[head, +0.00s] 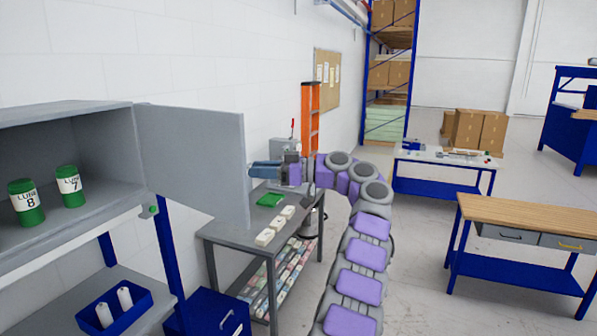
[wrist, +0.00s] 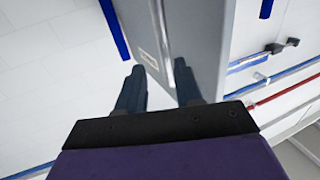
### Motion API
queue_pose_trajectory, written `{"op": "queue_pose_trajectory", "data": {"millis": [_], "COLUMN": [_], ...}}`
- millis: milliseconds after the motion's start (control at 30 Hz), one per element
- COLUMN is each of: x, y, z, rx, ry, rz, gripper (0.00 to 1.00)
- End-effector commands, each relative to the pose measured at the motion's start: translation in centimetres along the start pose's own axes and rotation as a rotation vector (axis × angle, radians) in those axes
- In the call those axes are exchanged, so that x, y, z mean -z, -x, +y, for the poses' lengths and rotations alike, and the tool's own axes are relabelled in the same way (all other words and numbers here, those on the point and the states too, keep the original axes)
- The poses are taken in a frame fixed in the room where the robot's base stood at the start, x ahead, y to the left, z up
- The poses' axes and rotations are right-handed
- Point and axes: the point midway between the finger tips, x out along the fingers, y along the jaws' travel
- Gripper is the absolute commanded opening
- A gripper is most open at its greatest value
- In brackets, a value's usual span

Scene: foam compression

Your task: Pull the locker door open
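The grey locker (head: 65,112) is at the left in the head view. Its door (head: 195,160) stands wide open, swung out to the right, and the inside shows. My gripper (head: 252,172) is at the door's free edge. In the wrist view its two dark fingers (wrist: 159,86) are spread apart. A grey panel (wrist: 205,45), apparently the door, lies beyond and partly between them. A narrow lighter face with a small label shows left of the panel's edge. I cannot tell whether either finger touches it.
Two green lube cans (head: 27,203) stand inside the locker. Below is a blue bin (head: 115,312) with white bottles. A grey table (head: 235,232) with a green item and white blocks is under my gripper. A wooden-topped bench (head: 530,215) stands right; open floor lies between.

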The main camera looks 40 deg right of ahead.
Motion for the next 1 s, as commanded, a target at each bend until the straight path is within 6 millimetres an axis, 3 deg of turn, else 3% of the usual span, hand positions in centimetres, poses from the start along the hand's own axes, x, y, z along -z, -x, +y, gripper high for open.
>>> {"op": "queue_pose_trajectory", "data": {"millis": [33, 200, 567, 800, 1000], "x": [0.0, 0.0, 0.2, -0.2, -0.2], "y": [1.3, 4.3, 9.5, 11.7, 12.1], "z": [0.1, 0.2, 0.2, 0.5, 0.5], "rx": [-0.006, -0.002, -0.001, 0.002, 0.004], "ry": [0.0, 0.0, 0.001, -0.003, -0.002], "rz": [0.001, -0.002, -0.005, -0.005, -0.004], "gripper": [0.35, 0.35, 0.35, 0.35, 0.35]}}
